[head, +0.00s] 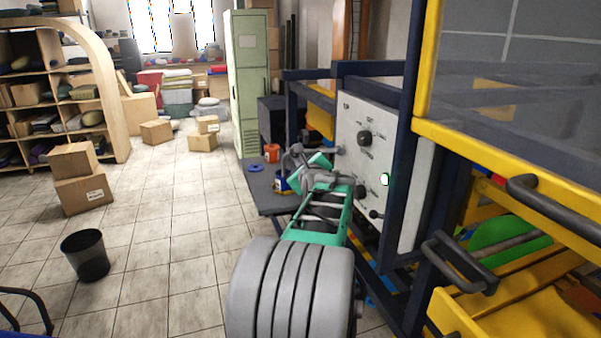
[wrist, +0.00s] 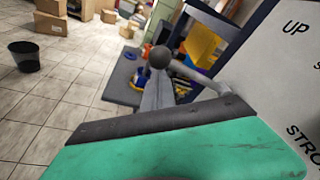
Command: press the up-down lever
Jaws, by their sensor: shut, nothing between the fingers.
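My gripper (head: 308,163) is at the left edge of the pale control panel (head: 352,130), at the end of my teal and grey arm. Its jaws are shut with nothing between them. In the wrist view a dark round knob (wrist: 160,57), apparently the lever's end, shows just beyond the teal gripper body. Grey parts lie below and right of the knob; I cannot tell which belong to the lever or whether the gripper touches it. The panel is at the right of the wrist view (wrist: 270,75), with the printed words UP and STRO.
Dark blue frame posts (head: 400,190) and a yellow guard (head: 515,160) with handles stand to the right. A black bin (head: 85,256) is at left. Tiled floor is open between them.

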